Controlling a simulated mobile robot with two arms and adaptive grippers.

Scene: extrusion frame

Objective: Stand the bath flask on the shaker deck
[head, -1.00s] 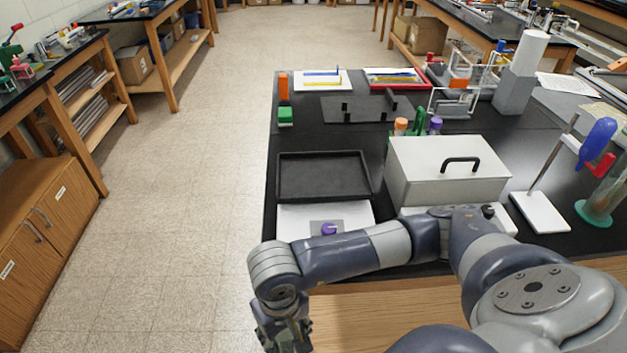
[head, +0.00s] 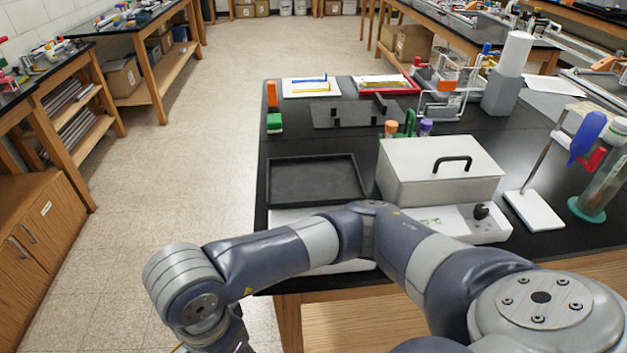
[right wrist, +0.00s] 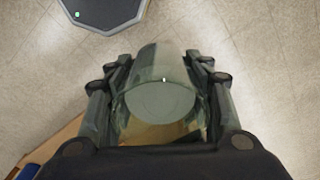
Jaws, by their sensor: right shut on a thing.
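My right gripper (right wrist: 162,68) is shut on a clear, greenish glass flask (right wrist: 158,102), whose round end faces the wrist camera. The floor shows behind it. In the head view my right arm reaches to the lower left, and the hand is cut off by the bottom edge, beside the bench and over the floor. The shaker deck appears to be the black, low-rimmed tray (head: 312,181) at the bench's left edge; it looks empty. My arm hides most of the white unit (head: 287,214) in front of it. My left gripper is not in view.
A white lidded bath (head: 440,172) with a black handle stands right of the tray, its lid on. A rack with orange and purple caps (head: 408,127) is behind it. A stand with a white base (head: 534,210) is at the right. Floor at left is clear.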

